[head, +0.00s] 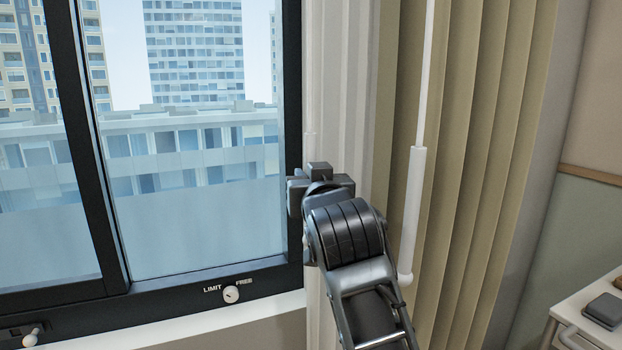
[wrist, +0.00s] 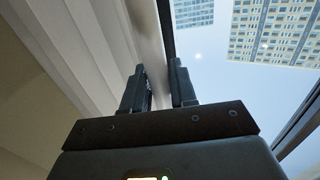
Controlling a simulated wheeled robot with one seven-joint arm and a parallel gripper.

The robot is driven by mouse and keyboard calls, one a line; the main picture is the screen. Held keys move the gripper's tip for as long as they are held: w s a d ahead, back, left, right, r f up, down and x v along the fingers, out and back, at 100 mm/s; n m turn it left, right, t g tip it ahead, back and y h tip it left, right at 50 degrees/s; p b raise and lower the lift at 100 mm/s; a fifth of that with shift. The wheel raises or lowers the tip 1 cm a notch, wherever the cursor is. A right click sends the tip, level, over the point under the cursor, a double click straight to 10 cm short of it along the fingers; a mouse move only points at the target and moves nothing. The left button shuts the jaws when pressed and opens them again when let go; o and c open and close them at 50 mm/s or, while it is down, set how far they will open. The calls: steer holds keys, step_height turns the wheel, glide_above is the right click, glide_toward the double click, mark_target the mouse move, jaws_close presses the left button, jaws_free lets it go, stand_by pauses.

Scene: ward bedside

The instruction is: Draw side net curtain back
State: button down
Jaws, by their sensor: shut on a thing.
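The white net curtain (head: 345,80) hangs in narrow pleats, bunched beside the right side of the window frame. It also shows in the wrist view (wrist: 75,50) at left. A slim pale wand (head: 309,145) hangs at its left edge, mostly hidden behind my gripper. My gripper (head: 318,172) is at the wand's handle, in front of the curtain's left edge, and is shut on it. In the wrist view the two dark fingers (wrist: 158,88) stand close together; what lies between them is hard to make out.
A heavy beige curtain (head: 490,120) hangs to the right, with its own white wand (head: 413,205) close to my arm. The window (head: 195,200) has a dark frame and a LIMIT/FREE knob (head: 231,294). A bedside cabinet (head: 575,315) stands at lower right.

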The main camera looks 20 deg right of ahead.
steer(key=shift+d, duration=0.35)
steer(key=c, duration=1)
jaws_free()
steer(key=shift+c, duration=0.2)
steer(key=b+v, duration=0.1)
steer(key=v, duration=0.6)
steer(key=shift+s, duration=0.4)
steer(key=shift+a+f, duration=0.1)
